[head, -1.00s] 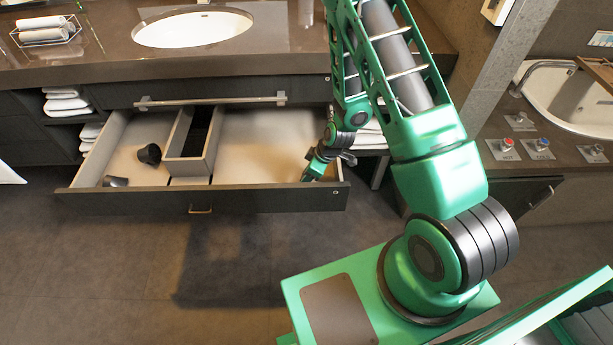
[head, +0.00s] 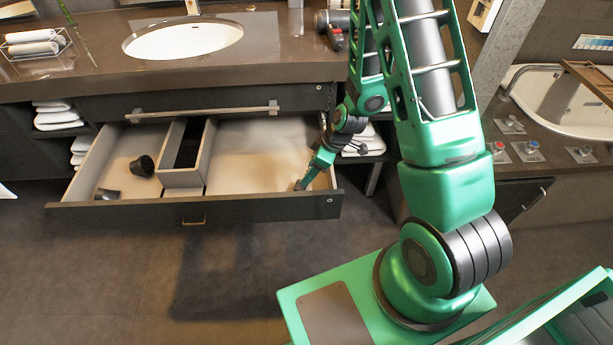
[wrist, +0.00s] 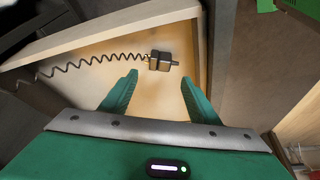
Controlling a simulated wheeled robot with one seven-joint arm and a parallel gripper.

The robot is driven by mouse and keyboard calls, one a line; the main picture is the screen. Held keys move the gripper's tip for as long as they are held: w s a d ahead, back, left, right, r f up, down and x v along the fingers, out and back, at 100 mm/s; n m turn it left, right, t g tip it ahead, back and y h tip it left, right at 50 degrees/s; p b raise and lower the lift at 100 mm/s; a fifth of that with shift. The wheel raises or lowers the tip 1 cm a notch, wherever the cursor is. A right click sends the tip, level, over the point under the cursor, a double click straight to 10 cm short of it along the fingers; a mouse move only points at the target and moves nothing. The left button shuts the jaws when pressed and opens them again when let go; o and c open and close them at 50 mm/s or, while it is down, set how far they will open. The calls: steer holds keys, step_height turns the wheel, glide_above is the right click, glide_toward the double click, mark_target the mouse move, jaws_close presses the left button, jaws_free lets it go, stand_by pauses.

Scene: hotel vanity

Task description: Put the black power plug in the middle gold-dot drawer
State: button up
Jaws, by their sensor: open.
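The black power plug (wrist: 160,61) shows in the wrist view against the pale inside of the open drawer, near a corner. Its coiled black cord (wrist: 80,65) runs left across the drawer wall. My gripper (wrist: 160,80) is open, and the plug appears just beyond the gap between its fingertips, not gripped. In the head view my gripper (head: 302,184) reaches down into the right end of the open drawer (head: 120,211). The plug cannot be made out there. The drawer front has a gold handle and a small pale dot at its right end.
A divider box (head: 182,179) stands in the drawer. Left of it lie two dark cups (head: 141,166). The drawer's middle-right floor is bare. The counter with a sink (head: 185,38) overhangs the back. Folded towels (head: 365,140) sit on a shelf right of the drawer.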

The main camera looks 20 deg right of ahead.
steer(key=s+d+r+m+g+h, duration=0.1)
steer(key=s+d+r+m, duration=0.4)
steer(key=r, duration=0.5)
steer(key=s+d+r+m+g+h, duration=0.1)
steer(key=s+d+r+m+h, duration=0.1)
steer(key=s+d+r, duration=0.6)
steer(key=s+d+r+m+g, duration=0.1)
steer(key=s+d+r+m, duration=0.1)
steer(key=s+r+m, duration=0.7)
steer(key=s+r, duration=0.3)
steer(key=s, duration=0.3)
steer(key=shift+r, duration=0.3)
